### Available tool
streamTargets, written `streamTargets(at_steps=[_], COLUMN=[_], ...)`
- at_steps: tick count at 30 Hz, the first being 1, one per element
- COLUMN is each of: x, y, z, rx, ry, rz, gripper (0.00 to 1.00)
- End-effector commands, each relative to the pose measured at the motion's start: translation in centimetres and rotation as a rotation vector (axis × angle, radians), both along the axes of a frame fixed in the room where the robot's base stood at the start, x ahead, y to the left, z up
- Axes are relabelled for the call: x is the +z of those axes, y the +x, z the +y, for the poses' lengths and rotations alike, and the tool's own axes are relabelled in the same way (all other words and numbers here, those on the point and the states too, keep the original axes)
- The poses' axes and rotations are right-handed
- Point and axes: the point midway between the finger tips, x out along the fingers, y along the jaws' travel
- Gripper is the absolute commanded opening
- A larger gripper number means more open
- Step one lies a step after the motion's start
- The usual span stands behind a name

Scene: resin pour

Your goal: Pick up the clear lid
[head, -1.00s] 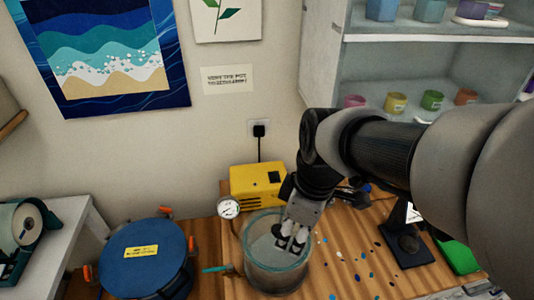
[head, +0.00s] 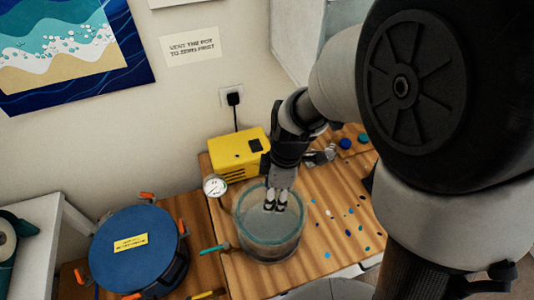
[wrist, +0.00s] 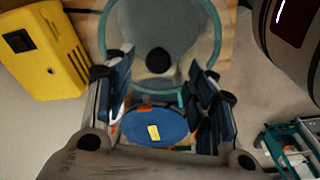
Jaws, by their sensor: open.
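The clear lid (wrist: 150,30) is a see-through disc with a teal rim and a dark round knob at its middle in the wrist view. In the head view the lid (head: 250,221) appears as the top of a clear round chamber (head: 268,250) on the wooden bench. My gripper (head: 273,205) points down over the lid, and its tips partly cover it. In the wrist view my gripper (wrist: 160,90) has its fingers spread apart, with nothing between them. The knob lies ahead of the fingertips; I cannot tell whether they touch the lid.
A yellow pump (head: 240,150) and a pressure gauge (head: 214,186) stand behind the chamber. A blue-topped pot (head: 130,262) with orange clamps is at left. A teal valve handle (head: 214,249) sticks out left. Small coloured drops dot the bench (head: 320,235) at right.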

Motion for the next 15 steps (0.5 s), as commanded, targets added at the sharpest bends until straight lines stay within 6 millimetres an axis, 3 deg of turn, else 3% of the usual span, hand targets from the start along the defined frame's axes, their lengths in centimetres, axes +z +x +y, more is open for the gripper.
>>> streamTargets(at_steps=[15], x=[-5.4], y=[0.2], z=[0.9], rx=[0.000], ry=[-0.002], rz=[0.001], gripper=[0.51])
